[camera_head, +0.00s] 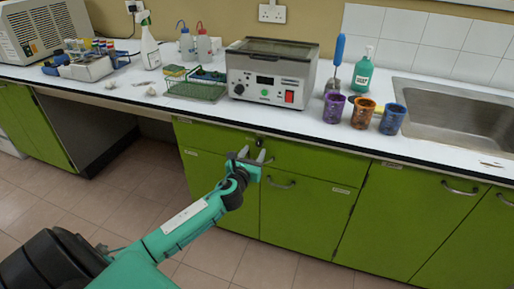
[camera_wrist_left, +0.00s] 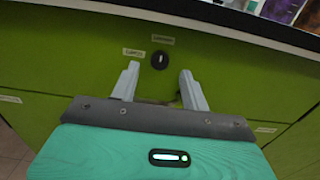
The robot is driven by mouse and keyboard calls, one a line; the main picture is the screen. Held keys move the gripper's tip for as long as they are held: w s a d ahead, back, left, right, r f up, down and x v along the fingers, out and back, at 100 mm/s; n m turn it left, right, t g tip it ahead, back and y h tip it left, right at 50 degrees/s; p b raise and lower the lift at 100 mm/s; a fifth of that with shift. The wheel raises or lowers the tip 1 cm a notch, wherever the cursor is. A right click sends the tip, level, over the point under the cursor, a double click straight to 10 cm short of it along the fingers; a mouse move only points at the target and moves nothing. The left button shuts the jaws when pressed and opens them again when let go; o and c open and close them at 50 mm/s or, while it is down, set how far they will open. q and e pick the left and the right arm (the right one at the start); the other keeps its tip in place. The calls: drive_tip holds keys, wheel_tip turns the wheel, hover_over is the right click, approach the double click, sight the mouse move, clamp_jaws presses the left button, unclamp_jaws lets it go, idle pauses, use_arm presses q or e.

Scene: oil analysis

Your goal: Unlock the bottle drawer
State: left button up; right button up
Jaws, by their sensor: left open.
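The bottle drawer (camera_head: 308,161) is a green drawer front under the white counter, and it looks closed. A small dark lock (camera_head: 259,141) sits near its top edge, and the lock also shows as a black oval with a light slot in the left wrist view (camera_wrist_left: 160,60). My left gripper (camera_head: 253,154) is in front of the drawer, just below the lock. In the left wrist view my left gripper (camera_wrist_left: 160,88) has its two grey fingers apart with nothing between them, and the lock appears just beyond the gap. My right gripper is not in view.
The white counter (camera_head: 140,95) runs above the drawer. It carries a grey heating device (camera_head: 270,72), a green wire rack (camera_head: 196,90), several coloured cups (camera_head: 361,112) and a green bottle (camera_head: 362,75). A sink (camera_head: 455,115) is at right.

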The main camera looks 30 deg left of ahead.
sight(259, 144)
use_arm(q)
drive_tip(key=shift+x, duration=1.95)
drive_tip(key=c, duration=1)
